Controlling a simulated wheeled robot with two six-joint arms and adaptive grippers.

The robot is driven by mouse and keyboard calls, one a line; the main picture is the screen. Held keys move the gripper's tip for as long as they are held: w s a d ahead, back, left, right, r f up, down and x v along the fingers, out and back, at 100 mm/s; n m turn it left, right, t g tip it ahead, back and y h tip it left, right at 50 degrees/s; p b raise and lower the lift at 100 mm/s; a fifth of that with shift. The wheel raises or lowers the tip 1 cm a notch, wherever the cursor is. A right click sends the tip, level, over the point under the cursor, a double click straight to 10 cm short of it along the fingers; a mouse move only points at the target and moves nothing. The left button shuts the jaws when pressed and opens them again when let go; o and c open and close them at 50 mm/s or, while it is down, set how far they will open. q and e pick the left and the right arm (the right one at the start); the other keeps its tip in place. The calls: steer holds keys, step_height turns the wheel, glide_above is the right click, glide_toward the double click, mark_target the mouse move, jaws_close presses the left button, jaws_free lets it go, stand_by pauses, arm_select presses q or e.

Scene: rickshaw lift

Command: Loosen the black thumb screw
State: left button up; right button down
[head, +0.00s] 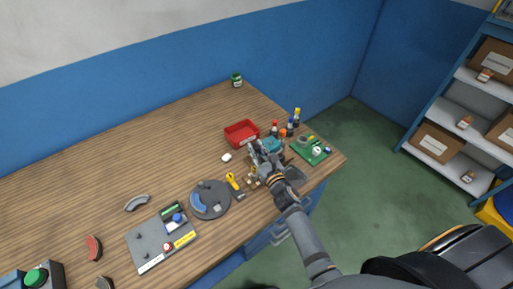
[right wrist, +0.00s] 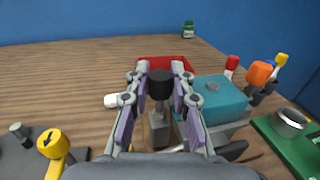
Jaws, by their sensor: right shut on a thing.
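The black thumb screw (right wrist: 160,84) stands upright between the two fingers of my right gripper (right wrist: 162,92) in the right wrist view. Its dark round knob sits above a grey block (right wrist: 159,128). My right gripper is shut on the screw's knob. In the head view my right gripper (head: 257,152) is over the right part of the table, and the screw is hidden there behind the gripper and arm. A teal block (right wrist: 215,98) is just right of the fingers. My left gripper is in neither view.
A red tray (head: 241,133) lies behind the gripper, and a white piece (head: 227,157) is to its left. Several small bottles (head: 289,127) and a green board (head: 310,151) stand close on the right. A yellow-handled tool (head: 232,180) and round grey disc (head: 205,205) lie left.

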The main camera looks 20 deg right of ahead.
steer(key=n+y+p, duration=0.1)
steer(key=y+p, duration=0.1)
steer(key=shift+d+r+n+y, duration=0.1)
steer(key=shift+r+n+y, duration=0.1)
steer(key=shift+n+y, duration=0.2)
steer(key=shift+f+n+g+y, duration=0.2)
steer(key=shift+n+g+y, duration=0.4)
steer(key=shift+y, duration=0.3)
steer(key=shift+n+g+y+b, duration=0.3)
steer(key=shift+n+g+y, duration=0.6)
steer(key=shift+n+y, duration=0.65)
steer(key=shift+y, duration=0.35)
steer(key=c, duration=1.1)
jaws_free()
steer(key=shift+c, duration=0.2)
